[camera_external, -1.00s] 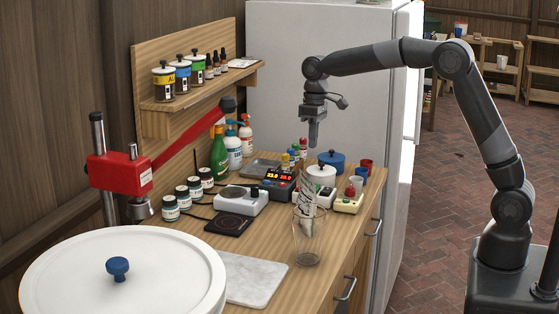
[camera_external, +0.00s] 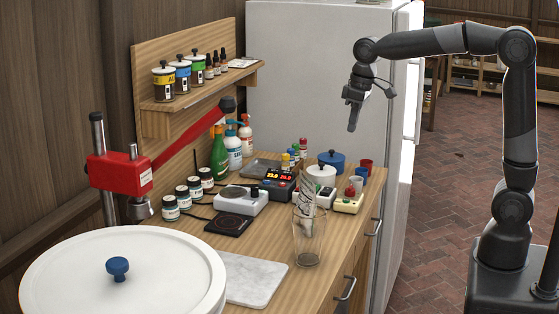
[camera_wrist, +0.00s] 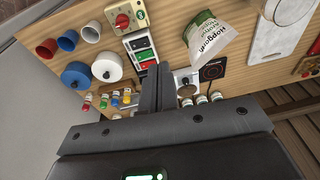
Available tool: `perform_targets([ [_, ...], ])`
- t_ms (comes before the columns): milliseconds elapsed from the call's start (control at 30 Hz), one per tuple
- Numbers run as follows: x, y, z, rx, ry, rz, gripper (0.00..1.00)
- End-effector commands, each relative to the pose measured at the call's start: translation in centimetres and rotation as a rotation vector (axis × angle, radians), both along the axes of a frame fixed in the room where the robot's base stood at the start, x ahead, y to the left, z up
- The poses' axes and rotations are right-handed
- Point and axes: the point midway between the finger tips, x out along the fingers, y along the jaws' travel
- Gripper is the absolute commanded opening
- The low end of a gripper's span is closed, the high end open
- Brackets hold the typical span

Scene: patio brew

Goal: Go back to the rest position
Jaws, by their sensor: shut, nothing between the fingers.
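My gripper (camera_external: 353,118) is up in the air in front of the grey fridge, above the right end of the wooden counter, and touches nothing. In the wrist view its two fingers (camera_wrist: 155,78) are together with nothing between them. My arm bends up and over from the right. In the external view a clear glass (camera_external: 308,243) stands near the counter's front edge with a printed packet (camera_external: 307,196) showing at its top. The packet, with "Hopgoat"-like lettering, also shows in the wrist view (camera_wrist: 208,38).
A large white lidded vessel (camera_external: 70,275) and a red press (camera_external: 118,172) stand left. Brick floor lies open at right.

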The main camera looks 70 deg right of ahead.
Motion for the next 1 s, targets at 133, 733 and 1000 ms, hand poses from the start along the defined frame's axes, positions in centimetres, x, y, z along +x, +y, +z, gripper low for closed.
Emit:
perform_targets([
  [133,-4.8,0.9,1.1,-0.017,-0.060,-0.002,0.00],
  [733,-21.2,3.0,-1.9,-0.050,-0.284,-0.009,0.00],
  [1000,-23.8,3.1,-3.6,-0.052,-0.325,-0.011,0.00],
])
